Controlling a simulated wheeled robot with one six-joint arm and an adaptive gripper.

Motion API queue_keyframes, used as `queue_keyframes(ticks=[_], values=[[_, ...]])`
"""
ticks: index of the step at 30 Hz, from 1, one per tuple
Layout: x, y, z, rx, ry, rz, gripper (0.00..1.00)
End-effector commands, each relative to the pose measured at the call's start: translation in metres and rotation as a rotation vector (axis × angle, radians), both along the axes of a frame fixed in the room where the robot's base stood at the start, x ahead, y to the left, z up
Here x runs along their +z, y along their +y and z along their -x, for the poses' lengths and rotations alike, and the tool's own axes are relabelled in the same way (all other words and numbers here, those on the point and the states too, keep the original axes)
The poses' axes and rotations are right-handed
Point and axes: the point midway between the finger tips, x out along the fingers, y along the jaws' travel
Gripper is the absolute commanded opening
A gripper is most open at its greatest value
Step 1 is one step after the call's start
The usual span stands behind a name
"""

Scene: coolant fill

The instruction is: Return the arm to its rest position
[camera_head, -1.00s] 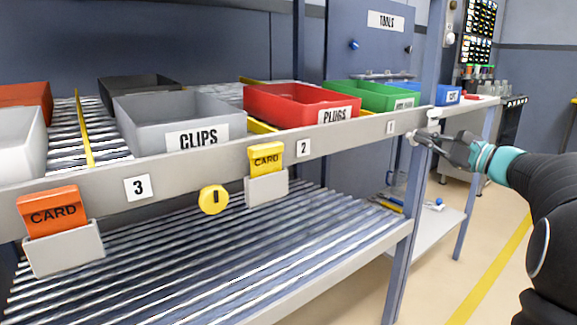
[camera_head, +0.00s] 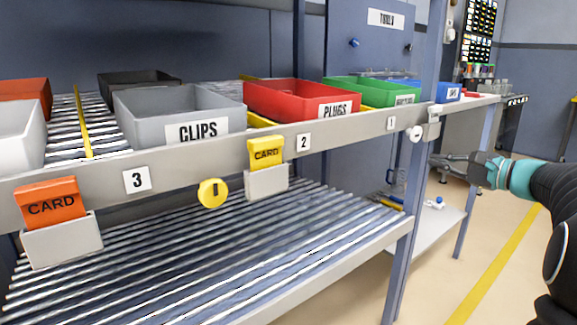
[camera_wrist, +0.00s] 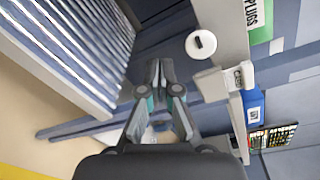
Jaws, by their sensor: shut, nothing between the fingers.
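My gripper (camera_head: 436,160) is at the right of the head view, in front of the rack's right post and a little below the front rail. Its fingers are shut and hold nothing. In the wrist view my gripper (camera_wrist: 160,68) points away from the camera with its fingertips together. A white round knob (camera_wrist: 201,44) on the rail is ahead and to the right there. The same white knob (camera_head: 415,134) shows at the rail's right end in the head view, apart from the fingers.
The rack's front rail (camera_head: 340,138) carries a yellow knob (camera_head: 213,193), an orange card (camera_head: 51,203) and a yellow card (camera_head: 265,154). Grey (camera_head: 180,105), red (camera_head: 300,100) and green (camera_head: 372,91) bins stand above. The floor (camera_head: 480,240) right of the rack is open, apart from my arm.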

Motion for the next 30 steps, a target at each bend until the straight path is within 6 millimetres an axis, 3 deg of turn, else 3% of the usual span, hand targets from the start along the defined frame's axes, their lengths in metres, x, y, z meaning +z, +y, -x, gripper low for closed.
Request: queue_keyframes(ticks=[1,4,9,12,16,21,30], values=[[-0.030,0.001,0.004,0.000,0.065,0.052,0.00],[-0.081,0.010,0.028,0.019,0.189,0.210,0.00],[-0.136,0.049,0.085,0.127,0.348,0.515,0.00],[-0.156,0.073,0.125,0.218,0.405,0.711,0.00],[-0.172,0.099,0.179,0.346,0.439,0.972,0.00],[-0.178,0.122,0.240,0.500,0.416,1.277,0.00],[-0.164,0.154,0.316,0.680,0.252,1.668,0.00]])
